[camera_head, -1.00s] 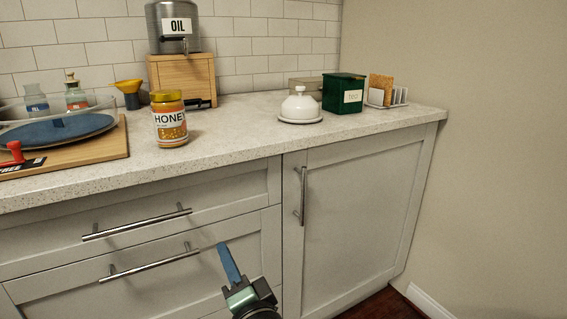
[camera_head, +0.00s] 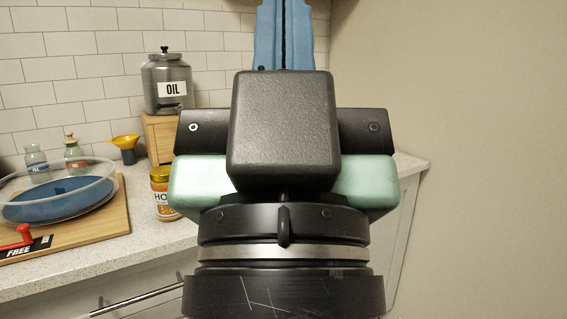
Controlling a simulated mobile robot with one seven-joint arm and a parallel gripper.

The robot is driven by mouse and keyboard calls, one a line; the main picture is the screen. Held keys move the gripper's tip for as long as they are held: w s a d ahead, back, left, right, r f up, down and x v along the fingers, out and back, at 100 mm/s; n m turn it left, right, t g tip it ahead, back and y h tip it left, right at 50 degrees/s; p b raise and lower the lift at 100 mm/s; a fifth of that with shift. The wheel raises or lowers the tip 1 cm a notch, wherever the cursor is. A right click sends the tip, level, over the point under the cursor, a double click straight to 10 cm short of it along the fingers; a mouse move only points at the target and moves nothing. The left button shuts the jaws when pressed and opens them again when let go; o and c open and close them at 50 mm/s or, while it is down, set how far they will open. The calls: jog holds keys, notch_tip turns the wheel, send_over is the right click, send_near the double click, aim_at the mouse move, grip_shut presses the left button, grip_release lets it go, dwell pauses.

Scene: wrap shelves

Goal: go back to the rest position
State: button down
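My gripper (camera_head: 284,32) fills the middle of the head view, raised upright close to the camera. Its two blue fingers point up and lie side by side with only a thin dark line between them, so it looks shut. The very tips are cut off by the top edge. I see nothing held between the visible parts of the fingers. My gripper's body and wrist hide the middle and right part of the counter.
A honey jar (camera_head: 161,192) stands on the counter (camera_head: 150,245), partly behind my gripper. An oil dispenser (camera_head: 167,82) sits on a wooden stand (camera_head: 158,138).

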notch_tip(320, 180, up, 25)
jog(key=p, duration=2.2)
jog(key=shift+p, duration=0.35)
